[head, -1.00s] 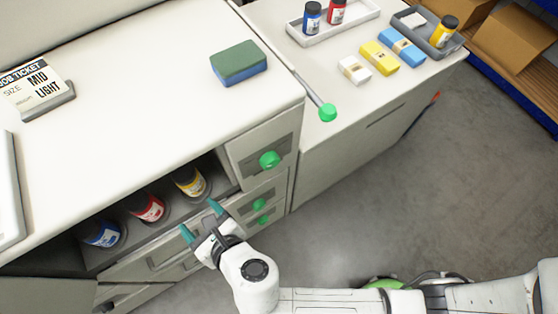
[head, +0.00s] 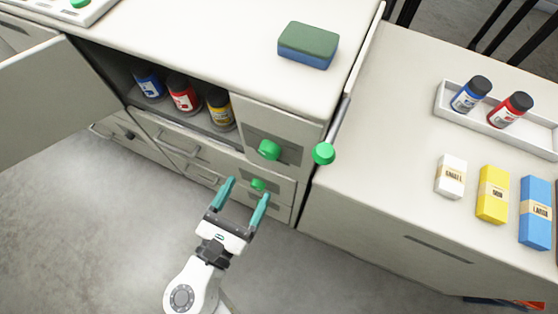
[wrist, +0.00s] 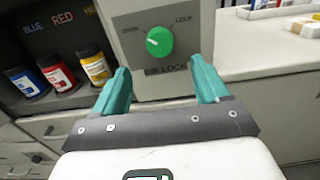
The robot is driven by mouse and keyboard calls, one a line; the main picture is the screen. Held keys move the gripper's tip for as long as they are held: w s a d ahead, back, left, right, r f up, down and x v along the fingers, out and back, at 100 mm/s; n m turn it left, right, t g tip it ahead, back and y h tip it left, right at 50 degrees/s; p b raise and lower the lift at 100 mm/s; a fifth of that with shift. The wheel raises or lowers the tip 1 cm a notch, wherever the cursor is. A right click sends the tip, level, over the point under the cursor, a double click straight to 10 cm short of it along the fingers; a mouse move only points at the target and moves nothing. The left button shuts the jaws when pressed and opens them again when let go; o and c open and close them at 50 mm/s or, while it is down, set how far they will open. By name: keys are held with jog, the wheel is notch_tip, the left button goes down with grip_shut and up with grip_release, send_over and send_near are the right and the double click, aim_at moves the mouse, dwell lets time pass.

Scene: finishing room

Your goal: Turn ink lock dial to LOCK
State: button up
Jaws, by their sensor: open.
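The ink lock dial is a round green knob (head: 269,150) on a grey panel at the right end of the cabinet front. In the wrist view the dial (wrist: 159,41) sits above an "INK LOCK" label, with an OPEN mark at its upper left and a LOCK mark at its upper right. Its white pointer mark appears on the left side, towards OPEN. My gripper (head: 247,189) has two teal fingers, open and empty, in front of and below the dial. In the wrist view the dial shows between the fingertips (wrist: 160,66), apart from them.
Blue, red and yellow ink bottles (head: 183,93) stand in the open compartment left of the dial. An open cabinet door (head: 55,100) swings out at left. A lever with a green knob (head: 323,153) sticks out just right of the dial.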

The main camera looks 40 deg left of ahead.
aim_at(267, 156)
jog(key=x, duration=0.8)
jog(key=shift+w, duration=0.4)
jog(key=c, duration=1)
jog(key=shift+c, duration=0.2)
